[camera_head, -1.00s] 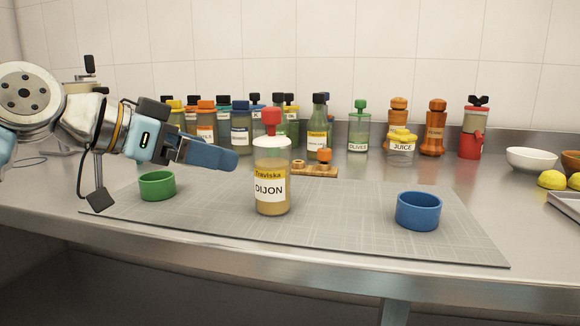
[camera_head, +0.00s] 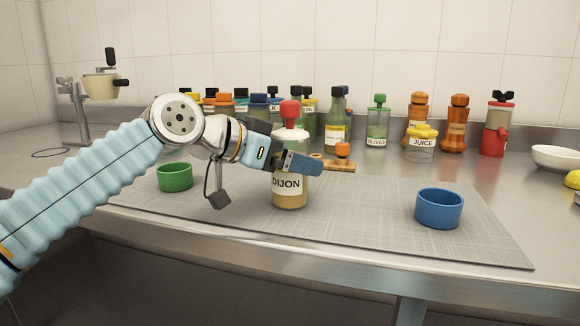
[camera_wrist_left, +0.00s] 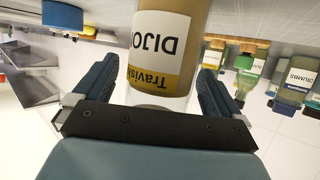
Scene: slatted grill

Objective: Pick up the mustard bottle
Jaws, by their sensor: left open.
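The mustard bottle (camera_head: 289,192), labelled DIJON with a red cap on a white top, stands upright on the grey mat. My left gripper (camera_head: 305,164) is at the bottle's upper body and partly hides it in the head view. In the left wrist view the bottle (camera_wrist_left: 168,45) appears upside down between the two open blue fingers of the gripper (camera_wrist_left: 160,85). Gaps show between the fingers and the bottle there. The right gripper is in neither view.
A green cup (camera_head: 175,178) stands left of the bottle and a blue cup (camera_head: 439,209) to the right. The grey mat (camera_head: 350,220) is clear between bottle and blue cup. A small wooden board (camera_head: 338,166) lies behind. Several bottles line the wall, including an olives bottle (camera_head: 377,125).

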